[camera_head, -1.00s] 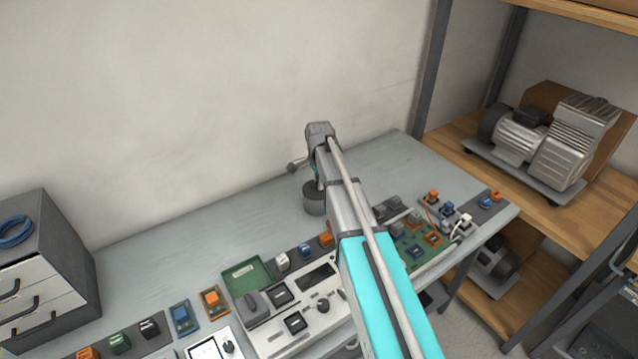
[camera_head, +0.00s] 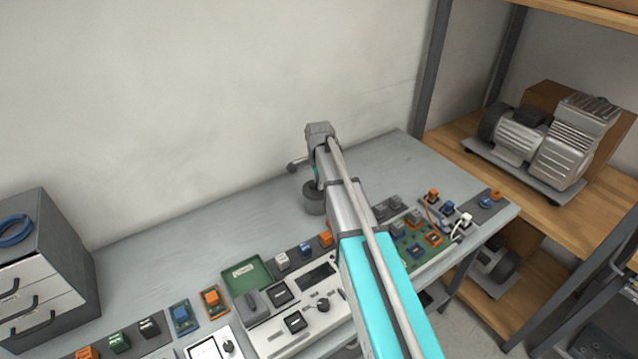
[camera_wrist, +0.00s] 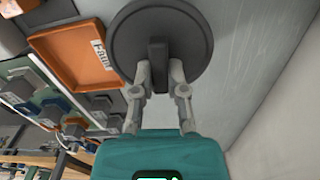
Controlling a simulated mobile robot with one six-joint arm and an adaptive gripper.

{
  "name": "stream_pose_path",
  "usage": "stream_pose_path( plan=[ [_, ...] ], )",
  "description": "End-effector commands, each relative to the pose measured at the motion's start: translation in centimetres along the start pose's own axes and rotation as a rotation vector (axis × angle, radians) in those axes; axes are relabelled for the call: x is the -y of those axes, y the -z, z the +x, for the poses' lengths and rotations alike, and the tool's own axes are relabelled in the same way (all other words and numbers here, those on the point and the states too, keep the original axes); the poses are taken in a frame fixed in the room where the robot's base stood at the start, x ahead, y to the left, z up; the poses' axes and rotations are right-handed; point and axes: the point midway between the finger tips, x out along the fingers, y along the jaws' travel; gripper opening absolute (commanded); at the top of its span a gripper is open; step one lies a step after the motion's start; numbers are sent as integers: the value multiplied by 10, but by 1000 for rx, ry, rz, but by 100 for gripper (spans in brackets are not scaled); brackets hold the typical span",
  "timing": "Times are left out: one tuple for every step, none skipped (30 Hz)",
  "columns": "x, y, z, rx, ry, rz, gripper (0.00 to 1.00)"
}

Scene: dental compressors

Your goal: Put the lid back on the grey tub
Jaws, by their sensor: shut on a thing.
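In the wrist view my gripper (camera_wrist: 159,72) is shut on the upright handle of a round dark grey lid (camera_wrist: 195,32). The lid lies flat across the top of the view and hides whatever is under it. In the head view the grey tub (camera_head: 314,203) stands on the bench behind my arm, which covers its right side. My gripper is mostly hidden there, right above the tub. I cannot tell whether the lid touches the tub's rim or is seated on it.
An orange tray (camera_wrist: 72,62) lies close beside the lid in the wrist view. A green tray (camera_head: 247,276), electronic parts and a circuit board (camera_head: 418,243) fill the bench front. The bench behind the tub is clear up to the wall. Shelves with a compressor (camera_head: 535,140) stand at right.

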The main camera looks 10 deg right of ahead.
Motion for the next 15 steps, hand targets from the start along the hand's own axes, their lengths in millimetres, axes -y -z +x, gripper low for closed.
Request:
stream_pose_path(
  plan=[
    [0,0,0,0,0,0,0],
    [0,0,0,0,0,0,0],
    [0,0,1,0,0,0,0],
    [0,0,1,0,0,0,0],
    [0,0,1,0,0,0,0],
    [0,0,0,0,0,0,0],
    [0,0,0,0,0,0,0],
    [0,0,0,0,0,0,0],
    [0,0,0,0,0,0,0],
    [0,0,0,0,0,0,0],
    [0,0,0,0,0,0,0],
    [0,0,0,0,0,0,0],
    [0,0,0,0,0,0,0],
    [0,0,0,0,0,0,0],
    [0,0,0,0,0,0,25]
  ],
)
